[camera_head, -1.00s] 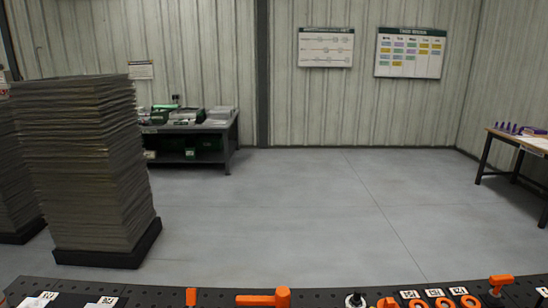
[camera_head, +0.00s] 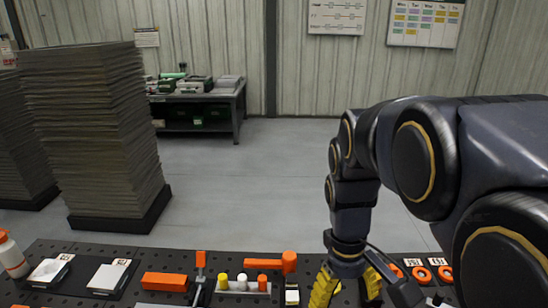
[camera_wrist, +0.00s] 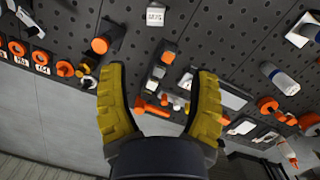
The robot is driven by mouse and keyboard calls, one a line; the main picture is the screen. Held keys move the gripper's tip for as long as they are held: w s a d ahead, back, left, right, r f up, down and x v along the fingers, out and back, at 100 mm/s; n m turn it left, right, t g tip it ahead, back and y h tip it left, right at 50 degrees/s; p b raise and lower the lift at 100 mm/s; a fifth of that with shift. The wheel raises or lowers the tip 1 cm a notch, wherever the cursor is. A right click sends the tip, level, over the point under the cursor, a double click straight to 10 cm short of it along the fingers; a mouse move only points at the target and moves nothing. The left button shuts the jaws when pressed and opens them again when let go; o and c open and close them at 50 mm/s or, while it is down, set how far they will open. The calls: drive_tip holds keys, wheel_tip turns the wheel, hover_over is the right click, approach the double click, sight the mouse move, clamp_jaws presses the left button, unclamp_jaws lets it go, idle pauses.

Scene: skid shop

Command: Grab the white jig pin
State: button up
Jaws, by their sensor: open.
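The white jig pin (camera_head: 242,281) stands upright in a small light holder (camera_head: 232,290) at the front middle of the dark perforated bench in the head view. It is between a yellow pin (camera_head: 224,281) and an orange pin (camera_head: 262,281). My gripper (camera_head: 346,292) has yellow fingers and is to the right of the holder, apart from the pin. In the wrist view my gripper (camera_wrist: 161,74) is open, with nothing held between its fingers. Small white and orange parts show beyond the fingers there; I cannot tell which is the white pin.
An orange hammer-shaped piece (camera_head: 275,262) lies behind the holder, close to my gripper. An orange block (camera_head: 165,281) and an upright orange-handled clamp (camera_head: 200,265) stand left of it. Orange rings (camera_head: 421,273) lie to the right. A paper stack (camera_head: 95,130) stands beyond the bench.

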drive_tip(key=w+a+f+n, duration=0.3)
drive_tip(key=w, duration=0.8)
drive_tip(key=n+t, duration=0.1)
drive_tip(key=n, duration=0.8)
hover_over(242, 277)
drive_tip(key=shift+y, duration=0.4)
drive_tip(key=f, duration=1.7)
drive_tip(key=shift+s+d+f, duration=0.15)
drive_tip(key=shift+d+f, duration=0.1)
drive_tip(key=shift+f, duration=0.05)
drive_tip(key=shift+a+f, duration=0.25)
drive_tip(key=shift+f, duration=3.9)
clamp_jaws()
